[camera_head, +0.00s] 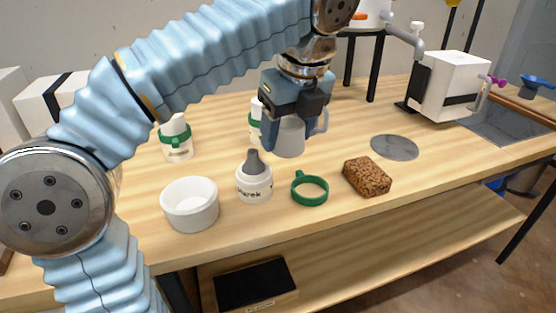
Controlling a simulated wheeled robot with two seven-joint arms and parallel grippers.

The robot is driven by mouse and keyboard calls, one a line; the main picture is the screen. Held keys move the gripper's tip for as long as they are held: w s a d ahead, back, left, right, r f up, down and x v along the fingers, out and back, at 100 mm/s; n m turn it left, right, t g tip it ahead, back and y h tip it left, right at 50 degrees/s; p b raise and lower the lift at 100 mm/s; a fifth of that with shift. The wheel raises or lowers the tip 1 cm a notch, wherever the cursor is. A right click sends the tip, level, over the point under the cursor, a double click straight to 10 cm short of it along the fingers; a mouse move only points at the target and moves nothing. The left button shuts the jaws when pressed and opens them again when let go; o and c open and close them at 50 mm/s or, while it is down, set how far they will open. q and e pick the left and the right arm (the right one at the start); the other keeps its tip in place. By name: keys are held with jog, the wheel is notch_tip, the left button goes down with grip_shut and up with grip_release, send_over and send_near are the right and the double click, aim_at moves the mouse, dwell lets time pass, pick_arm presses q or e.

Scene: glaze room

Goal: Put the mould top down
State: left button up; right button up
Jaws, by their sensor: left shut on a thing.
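My left gripper (291,116) points down over the table and is shut on a grey, cup-like piece, which I take to be the mould top (290,140). A loop like a handle shows at its right side. The gripper body hides its upper part. The piece appears to be held above the table, behind the green ring and the nozzle bottle; its exact height is hard to tell. My right gripper is not in view.
Near the held piece are a white bowl (190,209), a nozzle bottle (254,187), a green ring (325,197), a cork block (368,177) and a grey disc (395,147). Green-banded bottles (177,150) stand behind. A white box machine (452,85) stands right. Bare wood lies around the disc.

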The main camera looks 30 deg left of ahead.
pick_arm(q)
jog(key=w+a+f, duration=0.2)
jog(key=w+a, duration=0.2)
send_near(272, 166)
jog(key=shift+s+a+f+b, duration=0.1)
jog(key=shift+a+f+b, duration=0.15)
jog(key=shift+f+b, duration=0.2)
jog(key=x, duration=0.4)
jog(key=shift+w+f+b, duration=0.1)
jog(key=shift+w+b, duration=0.15)
jog(key=shift+b, duration=0.15)
jog(key=shift+f, duration=0.45)
jog(key=o, duration=0.8)
jog(key=shift+f, duration=0.1)
